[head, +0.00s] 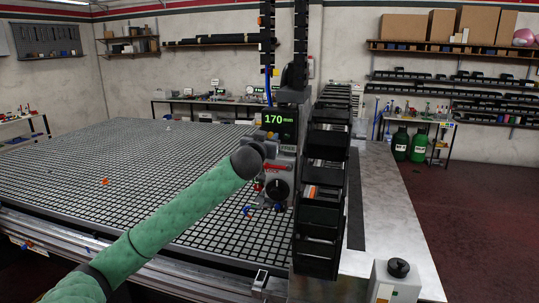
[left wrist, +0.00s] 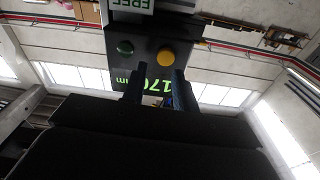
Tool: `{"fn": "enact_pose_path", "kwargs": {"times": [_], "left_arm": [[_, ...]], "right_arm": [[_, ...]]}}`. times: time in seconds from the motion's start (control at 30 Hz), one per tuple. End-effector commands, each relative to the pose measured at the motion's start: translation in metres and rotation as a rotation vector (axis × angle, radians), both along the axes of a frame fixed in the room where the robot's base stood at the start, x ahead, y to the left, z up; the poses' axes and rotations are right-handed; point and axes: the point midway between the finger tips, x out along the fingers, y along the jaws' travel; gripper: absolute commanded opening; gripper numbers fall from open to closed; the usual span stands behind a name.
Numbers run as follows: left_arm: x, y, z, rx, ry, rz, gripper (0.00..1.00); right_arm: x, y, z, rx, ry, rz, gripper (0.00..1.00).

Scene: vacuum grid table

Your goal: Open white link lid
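I cannot surely pick out a white link lid. A white plate marked FREE (head: 287,149) sits below the 170 mm display (head: 280,119) on the upright unit, above a red LOCK mark. My left gripper (left wrist: 157,80) is at this unit, its two dark fingers apart with a gap between them. They point at the display box, which appears upside down in the left wrist view, with a green button (left wrist: 125,47) and a yellow button (left wrist: 165,58). In the head view my green left arm hides most of the gripper. My right gripper is not in view.
The vacuum grid table (head: 110,165) spreads left, mostly clear, with a small orange piece (head: 105,181) on it. A tall black ribbed column (head: 325,190) stands just right of the display. A grey box with a black knob (head: 398,268) is at front right.

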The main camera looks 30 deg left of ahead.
Motion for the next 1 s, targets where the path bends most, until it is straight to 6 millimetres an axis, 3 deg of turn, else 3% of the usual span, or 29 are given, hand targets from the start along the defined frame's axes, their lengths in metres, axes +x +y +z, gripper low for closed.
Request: {"fn": "enact_pose_path", "kwargs": {"times": [0.2, 0.4, 0.73, 0.83, 1.0], "left_arm": [[0.000, -0.008, -0.029, -0.001, 0.041, -0.002, 0.29], [0.000, -0.011, -0.043, 0.001, 0.061, -0.003, 0.29], [0.000, -0.012, -0.045, 0.001, 0.065, -0.004, 0.29], [0.000, -0.012, -0.045, 0.001, 0.065, -0.004, 0.44], [0.000, -0.011, -0.040, 0.000, 0.059, -0.003, 0.44]], "right_arm": [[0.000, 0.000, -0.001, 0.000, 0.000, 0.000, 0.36], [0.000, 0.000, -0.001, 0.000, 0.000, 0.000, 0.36], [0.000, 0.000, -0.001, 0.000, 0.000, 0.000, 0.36], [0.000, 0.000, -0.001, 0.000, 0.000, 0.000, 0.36], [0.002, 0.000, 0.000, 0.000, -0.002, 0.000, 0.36]]}}
